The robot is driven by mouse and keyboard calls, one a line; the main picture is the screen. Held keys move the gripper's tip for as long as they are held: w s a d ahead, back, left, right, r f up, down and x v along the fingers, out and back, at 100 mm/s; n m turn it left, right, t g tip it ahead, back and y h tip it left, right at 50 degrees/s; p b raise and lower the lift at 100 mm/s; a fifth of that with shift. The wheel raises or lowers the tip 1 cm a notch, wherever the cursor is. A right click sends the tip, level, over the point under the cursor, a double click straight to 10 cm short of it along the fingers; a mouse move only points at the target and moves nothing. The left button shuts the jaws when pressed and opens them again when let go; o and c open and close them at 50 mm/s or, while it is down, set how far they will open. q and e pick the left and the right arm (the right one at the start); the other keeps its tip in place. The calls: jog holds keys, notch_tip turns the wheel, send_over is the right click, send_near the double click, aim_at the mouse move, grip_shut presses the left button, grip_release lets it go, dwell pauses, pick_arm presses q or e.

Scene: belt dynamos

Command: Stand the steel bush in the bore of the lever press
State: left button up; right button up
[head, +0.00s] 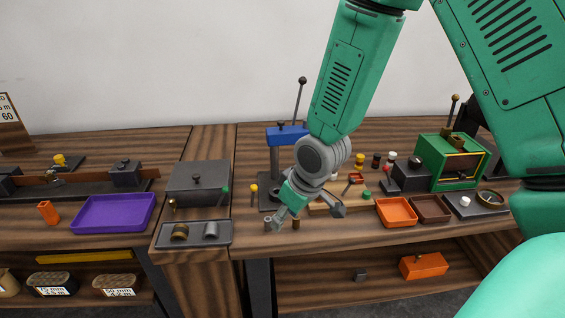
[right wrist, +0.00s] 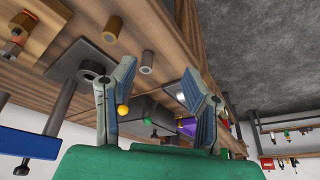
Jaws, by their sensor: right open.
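The steel bush (right wrist: 147,62) is a small grey hollow cylinder standing on the bench near its front edge. In the head view the steel bush (head: 267,224) is just left of my right gripper. The lever press (head: 287,137) has a blue head, a dark column and a tall lever with a ball knob. Its dark base carries a round ring with a bore (right wrist: 93,71), partly behind a finger in the wrist view. My right gripper (head: 308,216) is open and empty, low in front of the press, its fingers apart from the bush. My left gripper is not in view.
A brass bush (right wrist: 113,27) stands beside the steel one. Left are a grey tray (head: 190,243) with two cylinders, a dark lidded box (head: 198,182) and a purple tray (head: 113,213). Right are an orange tray (head: 396,212), a brown tray (head: 431,209) and a green machine (head: 449,162).

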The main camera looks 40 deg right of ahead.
send_near(268, 219)
notch_tip(268, 219, up, 2)
jog(key=s, duration=0.2)
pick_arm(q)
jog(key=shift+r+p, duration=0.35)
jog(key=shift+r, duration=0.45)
pick_arm(e)
jog(key=shift+t, duration=0.3)
jog(key=x, duration=1.3)
jog(key=shift+w+d, duration=0.15)
jog(key=shift+w, duration=0.15)
grip_shut()
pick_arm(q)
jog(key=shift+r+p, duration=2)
pick_arm(e)
jog(key=shift+r, duration=2.3)
